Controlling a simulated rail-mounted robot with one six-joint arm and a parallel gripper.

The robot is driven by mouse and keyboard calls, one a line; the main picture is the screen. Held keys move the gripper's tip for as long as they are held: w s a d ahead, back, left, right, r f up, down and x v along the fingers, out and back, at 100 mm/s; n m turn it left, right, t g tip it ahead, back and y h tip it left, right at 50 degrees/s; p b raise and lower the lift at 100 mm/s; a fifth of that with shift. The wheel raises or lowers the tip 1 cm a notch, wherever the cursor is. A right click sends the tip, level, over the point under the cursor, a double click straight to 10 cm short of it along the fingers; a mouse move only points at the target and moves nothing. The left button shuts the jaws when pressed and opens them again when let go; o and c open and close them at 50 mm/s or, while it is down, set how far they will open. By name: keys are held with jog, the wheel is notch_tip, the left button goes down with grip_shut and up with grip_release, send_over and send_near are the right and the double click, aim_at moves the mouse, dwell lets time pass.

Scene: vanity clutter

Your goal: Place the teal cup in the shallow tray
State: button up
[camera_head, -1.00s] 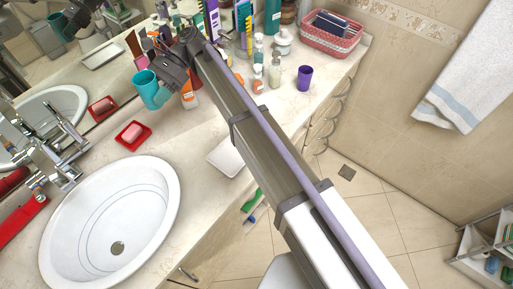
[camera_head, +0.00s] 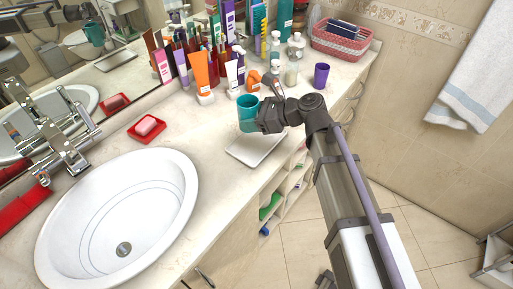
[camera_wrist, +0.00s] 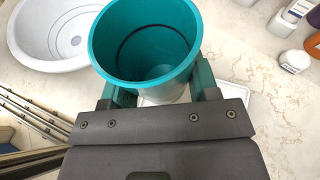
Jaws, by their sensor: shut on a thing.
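The teal cup (camera_head: 247,112) is upright and empty, held by my gripper (camera_head: 258,117) near the front part of the counter. In the wrist view the cup (camera_wrist: 146,45) sits between my gripper's two fingers (camera_wrist: 160,84), with its open rim toward the camera. The shallow tray (camera_head: 256,149) is a white rectangle on the counter by the front edge. In the head view the cup is above or just behind the tray's back edge; its exact height is hard to tell. In the wrist view a strip of the tray (camera_wrist: 222,88) shows behind the cup and fingers; the rest is hidden.
A white sink (camera_head: 120,210) lies to the left, with a red soap dish (camera_head: 146,129) behind it. Bottles and tubes, including an orange tube (camera_head: 202,72), crowd the back. A purple cup (camera_head: 321,76) and pink basket (camera_head: 341,40) stand right. Counter between sink and tray is clear.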

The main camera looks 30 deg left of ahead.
aim_at(251, 150)
notch_tip(251, 150, down, 10)
jog(key=b, duration=1)
jog(key=shift+a+f, duration=0.1)
jog(key=shift+f, duration=0.15)
jog(key=shift+r, duration=0.35)
jog(key=shift+f, duration=0.15)
jog(key=o, duration=0.5)
jog(key=shift+f, duration=0.1)
jog(key=o, duration=0.5)
